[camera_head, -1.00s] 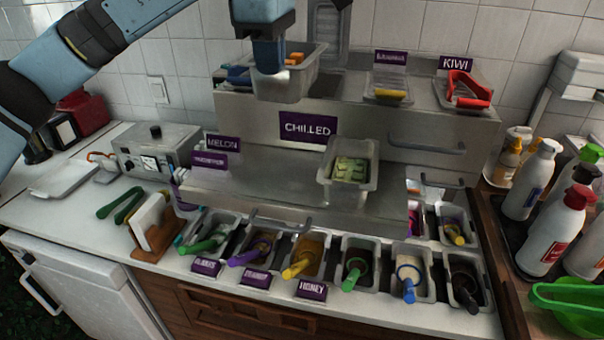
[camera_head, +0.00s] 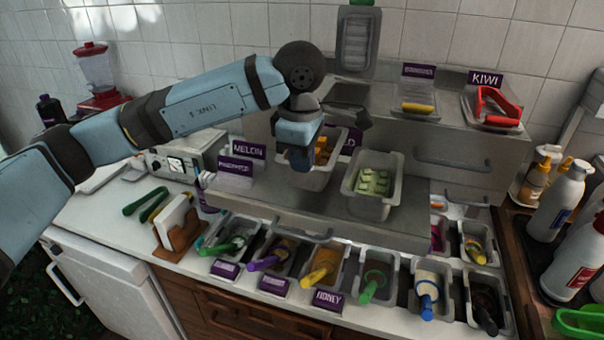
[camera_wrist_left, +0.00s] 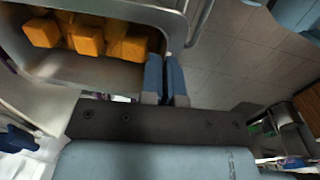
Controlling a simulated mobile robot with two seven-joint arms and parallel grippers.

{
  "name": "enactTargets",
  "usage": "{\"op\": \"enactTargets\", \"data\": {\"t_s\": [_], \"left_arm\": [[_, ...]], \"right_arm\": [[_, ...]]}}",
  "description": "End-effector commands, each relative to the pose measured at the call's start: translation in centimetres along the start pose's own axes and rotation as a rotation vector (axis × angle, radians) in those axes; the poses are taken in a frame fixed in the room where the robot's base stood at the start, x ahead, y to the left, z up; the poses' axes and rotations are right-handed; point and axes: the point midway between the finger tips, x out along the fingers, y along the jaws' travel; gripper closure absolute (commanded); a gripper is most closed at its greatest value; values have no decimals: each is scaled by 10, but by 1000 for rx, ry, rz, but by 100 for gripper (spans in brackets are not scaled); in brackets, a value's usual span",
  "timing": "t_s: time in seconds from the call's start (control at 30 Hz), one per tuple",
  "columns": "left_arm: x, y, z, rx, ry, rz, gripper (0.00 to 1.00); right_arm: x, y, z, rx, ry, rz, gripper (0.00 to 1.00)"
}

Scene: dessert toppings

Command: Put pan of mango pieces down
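The pan of mango pieces (camera_head: 318,180) is a grey metal pan with orange cubes, at the front of the lower steel step, left of a pan of green pieces (camera_head: 372,182). My left gripper (camera_head: 299,160) is at its left rim. In the left wrist view the blue fingers (camera_wrist_left: 165,82) are close together at the wall of the mango pan (camera_wrist_left: 120,72), with the wall seemingly between them. I cannot tell whether the pan's base touches the step. My right gripper is not in view.
The purple MELON sign (camera_head: 248,149) stands to the left. Red tongs (camera_head: 497,107) lie on the upper step. Bottles (camera_head: 560,200) stand at the right.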

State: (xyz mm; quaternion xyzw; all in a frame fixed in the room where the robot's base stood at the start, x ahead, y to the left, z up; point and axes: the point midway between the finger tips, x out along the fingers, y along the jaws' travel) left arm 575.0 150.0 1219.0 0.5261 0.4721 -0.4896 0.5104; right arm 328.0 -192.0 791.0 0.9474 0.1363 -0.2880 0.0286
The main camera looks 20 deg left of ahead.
Motion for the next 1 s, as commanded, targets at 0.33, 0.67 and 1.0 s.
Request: {"op": "enactTargets", "data": {"t_s": [0.33, 0.67, 1.0], "left_arm": [[37, -3, 0, 0, -1, 1, 100], [41, -3, 0, 1, 0, 0, 93], [40, -3, 0, 1, 0, 0, 72]], "right_arm": [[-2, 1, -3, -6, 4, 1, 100], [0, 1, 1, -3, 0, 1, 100], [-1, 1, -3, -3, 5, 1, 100]]}}
